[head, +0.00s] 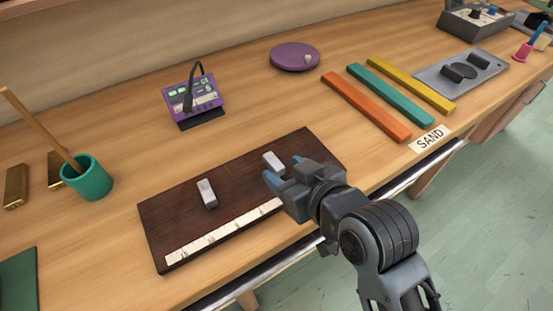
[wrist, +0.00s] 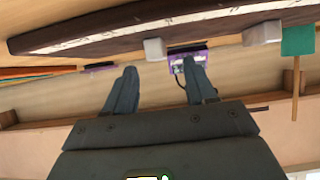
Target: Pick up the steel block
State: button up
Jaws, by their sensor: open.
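Two small pale grey metal-looking blocks sit on a dark brown board (head: 240,188) with a white marked strip along its front edge. One block (head: 207,193) is left of the board's middle; the other block (head: 273,162) is farther right. I cannot tell by look which is steel. My gripper (head: 284,172) is open and empty, above the board's right part, close to the right block and apart from it. In the wrist view my fingers (wrist: 160,68) are spread; the right block (wrist: 154,49) shows beyond them and the left block (wrist: 262,33) farther right.
A green cup (head: 88,180) with a wooden stick stands left of the board. A purple device (head: 193,103) stands behind it. Orange (head: 366,105), teal and yellow bars lie to the right. A purple disc (head: 294,57) lies behind. The bench front edge runs close below the board.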

aim_at(274, 161)
jog(key=x, duration=0.4)
jog(key=shift+w+p, duration=0.35)
grip_shut()
